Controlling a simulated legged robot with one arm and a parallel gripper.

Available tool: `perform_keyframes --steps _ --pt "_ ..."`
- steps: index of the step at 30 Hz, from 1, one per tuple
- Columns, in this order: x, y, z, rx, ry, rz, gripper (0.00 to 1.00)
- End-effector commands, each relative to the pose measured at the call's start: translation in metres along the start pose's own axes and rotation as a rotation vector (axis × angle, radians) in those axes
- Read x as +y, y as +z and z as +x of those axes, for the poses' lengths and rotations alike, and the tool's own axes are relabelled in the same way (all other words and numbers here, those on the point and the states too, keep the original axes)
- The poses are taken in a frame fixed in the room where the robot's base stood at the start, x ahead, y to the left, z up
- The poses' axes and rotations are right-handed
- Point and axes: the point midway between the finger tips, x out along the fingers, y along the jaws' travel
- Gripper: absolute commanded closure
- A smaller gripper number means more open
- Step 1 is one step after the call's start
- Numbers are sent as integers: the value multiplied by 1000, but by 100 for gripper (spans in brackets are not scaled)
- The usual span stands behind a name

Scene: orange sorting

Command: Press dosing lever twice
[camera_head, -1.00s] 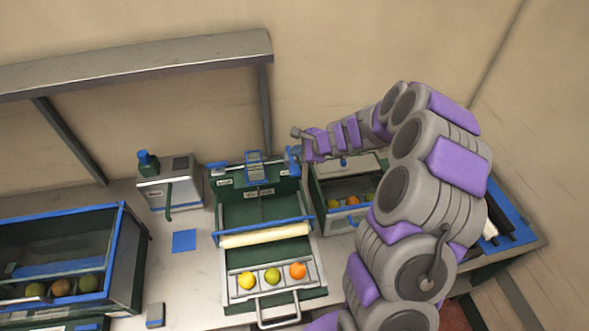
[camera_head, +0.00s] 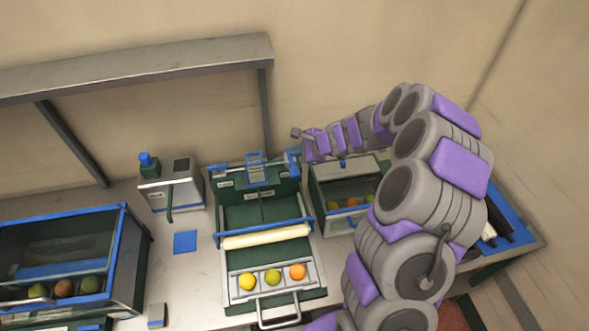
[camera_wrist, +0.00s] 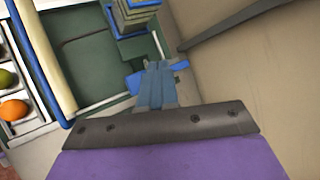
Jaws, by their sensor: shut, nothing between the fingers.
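My gripper (camera_wrist: 155,85) is shut and empty, its blue-grey fingers pointing at the back right corner of the green sorting unit (camera_head: 239,217). In the wrist view, a blue part (camera_wrist: 180,65) shows just behind the fingertips; I cannot tell whether they touch it. In the head view, a blue part (camera_head: 293,162) stands at that corner, just below my wrist. I cannot tell for sure which part is the dosing lever. A grey box (camera_head: 185,194) left of the unit has a blue knob (camera_head: 145,159) and a dark green handle (camera_head: 169,206).
A fruit box (camera_head: 320,190) stands right of the unit, below my arm. A large blue-edged bin (camera_head: 135,235) stands left. A shelf beam (camera_head: 150,62) runs behind.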

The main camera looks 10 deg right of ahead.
Motion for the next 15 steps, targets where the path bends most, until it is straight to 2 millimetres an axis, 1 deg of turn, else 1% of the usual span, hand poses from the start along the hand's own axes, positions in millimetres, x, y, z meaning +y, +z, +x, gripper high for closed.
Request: perform_keyframes --steps 1,6,15 --pt "-7 8 -8 -3 -1 1 100" --pt "-14 14 -18 -2 -1 1 100" --pt "-15 13 -18 2 -2 1 100"
